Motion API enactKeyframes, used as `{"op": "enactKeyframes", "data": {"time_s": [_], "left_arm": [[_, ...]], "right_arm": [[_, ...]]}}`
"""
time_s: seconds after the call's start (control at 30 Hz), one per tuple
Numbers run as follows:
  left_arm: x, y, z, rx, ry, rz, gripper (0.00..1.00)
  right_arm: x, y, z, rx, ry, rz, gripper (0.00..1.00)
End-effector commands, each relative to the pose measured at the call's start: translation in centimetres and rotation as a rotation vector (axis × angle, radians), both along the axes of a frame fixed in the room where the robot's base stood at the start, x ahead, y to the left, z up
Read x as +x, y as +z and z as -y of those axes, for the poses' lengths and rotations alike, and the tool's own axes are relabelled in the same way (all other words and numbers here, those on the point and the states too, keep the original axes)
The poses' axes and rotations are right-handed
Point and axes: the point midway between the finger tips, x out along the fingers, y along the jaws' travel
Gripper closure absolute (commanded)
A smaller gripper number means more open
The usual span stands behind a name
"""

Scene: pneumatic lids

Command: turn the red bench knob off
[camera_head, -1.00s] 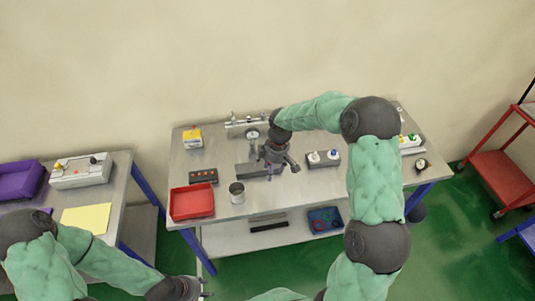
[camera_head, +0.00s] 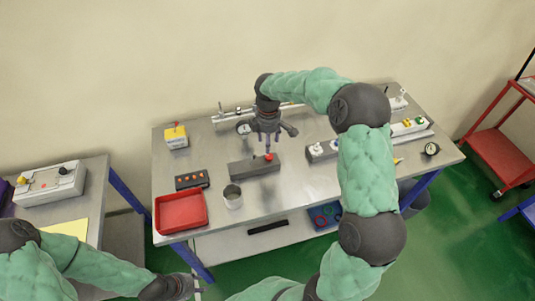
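The red knob (camera_head: 269,156) is a small round knob on top of a dark grey block (camera_head: 250,170) in the middle of the bench (camera_head: 305,187). My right gripper (camera_head: 267,149) points down from above, its fingertips at or just over the knob. Its fingers look close together with nothing seen between them; I cannot tell whether they touch the knob. My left gripper (camera_head: 194,284) is low in the picture, in front of the bench and away from the knob. Its fingers are too small and partly cut off to judge.
A grey box with white knobs (camera_head: 322,151) and a gauge (camera_head: 431,149) stand to the right.

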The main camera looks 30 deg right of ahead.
Motion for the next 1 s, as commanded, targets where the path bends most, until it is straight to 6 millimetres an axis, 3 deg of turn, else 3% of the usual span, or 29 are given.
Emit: {"op": "enactKeyframes", "data": {"time_s": [0.1, 0.4, 0.87, 1.0], "left_arm": [[0.0, -0.4, 0.0, 0.0, 0.0, 0.001, 0.6], [0.0, -0.9, 0.0, 0.0, 0.0, 0.001, 0.6], [0.0, -1.0, 0.0, 0.0, 0.0, 0.001, 0.6], [0.0, -1.0, 0.0, 0.0, 0.0, 0.001, 0.6]], "right_arm": [[-0.1, -2.6, 0.0, 0.001, -0.001, -0.004, 0.47], [0.0, -6.8, 0.0, 0.001, -0.001, -0.003, 0.47], [0.0, -7.7, 0.0, 0.001, -0.001, 0.0, 0.47], [0.0, -7.7, 0.0, 0.001, -0.001, 0.0, 0.86]]}}
